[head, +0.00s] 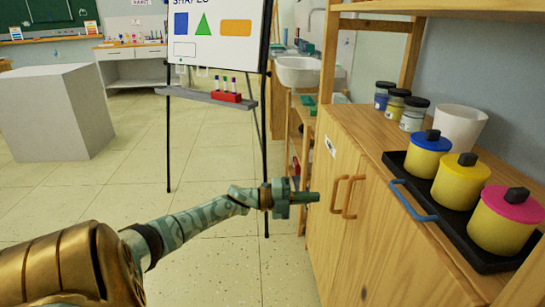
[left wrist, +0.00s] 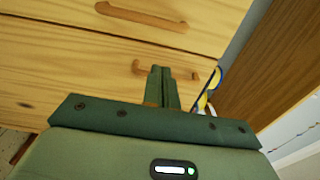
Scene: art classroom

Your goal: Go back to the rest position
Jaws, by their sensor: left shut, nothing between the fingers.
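My left gripper (head: 306,197) is in the middle of the head view, at the end of my outstretched left arm. Its fingers are shut with nothing between them. They point right, toward the door handles (head: 346,196) of the wooden cabinet (head: 430,240). In the left wrist view the closed fingers (left wrist: 161,75) appear in front of the wooden doors, and one handle (left wrist: 140,14) shows above them. The fingers overlap the other handle (left wrist: 197,76) in that view; I cannot tell whether they touch it. My right gripper is out of view.
On the cabinet are a black tray (head: 397,165) with blue-, yellow- and pink-lidded pots, several jars (head: 413,113) and a white cup (head: 459,128). An easel whiteboard (head: 215,40) stands behind, a grey block (head: 55,110) at left. The tiled floor between is open.

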